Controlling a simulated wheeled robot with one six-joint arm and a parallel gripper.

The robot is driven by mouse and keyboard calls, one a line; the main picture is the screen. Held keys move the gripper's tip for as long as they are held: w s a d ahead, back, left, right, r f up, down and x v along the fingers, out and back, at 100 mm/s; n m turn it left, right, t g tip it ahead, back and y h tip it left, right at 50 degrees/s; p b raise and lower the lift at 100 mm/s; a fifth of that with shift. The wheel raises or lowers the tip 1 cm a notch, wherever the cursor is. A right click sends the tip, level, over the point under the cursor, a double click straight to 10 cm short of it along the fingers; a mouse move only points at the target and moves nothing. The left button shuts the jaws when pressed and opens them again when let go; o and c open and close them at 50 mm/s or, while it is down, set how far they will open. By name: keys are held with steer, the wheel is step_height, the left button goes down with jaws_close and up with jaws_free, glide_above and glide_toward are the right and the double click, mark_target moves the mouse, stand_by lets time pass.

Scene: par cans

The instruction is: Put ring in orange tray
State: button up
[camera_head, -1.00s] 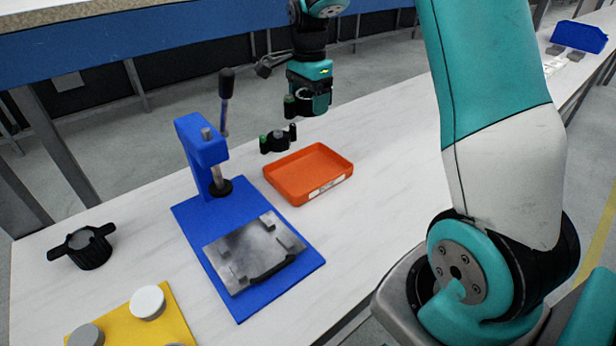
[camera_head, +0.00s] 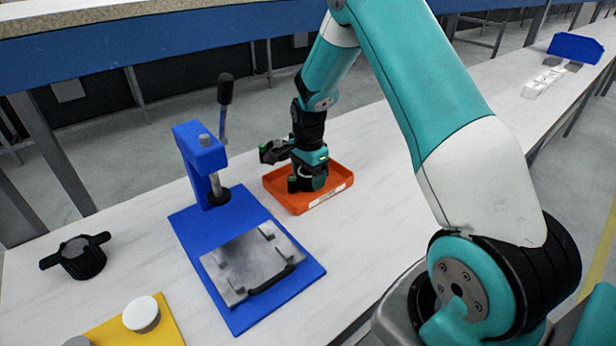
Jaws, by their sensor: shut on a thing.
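The orange tray (camera_head: 338,191) lies on the white bench, to the right of the blue press. My gripper (camera_head: 308,184) points down over the left and middle part of the tray, its tip low between the tray walls as seen from here. It is shut on the ring, which is mostly hidden at the dark fingertips. I cannot tell whether the ring touches the tray floor.
A blue press (camera_head: 200,150) with an upright lever stands close left of the tray. A black winged knob (camera_head: 80,256) and a yellow plate (camera_head: 165,325) are left.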

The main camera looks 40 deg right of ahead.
steer(key=shift+f, duration=0.25)
steer(key=o, duration=0.9)
step_height(320, 180, up, 12)
steer(key=shift+f+p, duration=0.1)
steer(key=shift+p, duration=0.4)
steer(key=s+a+r+n+y, duration=0.2)
steer(key=s+a+r+n, duration=0.4)
steer(key=s+a+n, duration=0.35)
steer(key=s+a+r+n+y, duration=0.1)
steer(key=s+a+r+n, duration=0.6)
steer(key=a, duration=0.4)
steer(key=s+a+n, duration=0.1)
steer(key=s+n, duration=0.1)
steer(key=s, duration=0.2)
steer(key=s+a+n, duration=0.2)
steer(key=s+n, duration=0.1)
steer(key=s+a+n+y, duration=0.1)
steer(key=s+n, duration=0.2)
steer(key=s, duration=0.1)
steer(key=shift+s+a+f, duration=0.15)
steer(key=shift+s+a, duration=0.1)
steer(key=shift+s, duration=0.1)
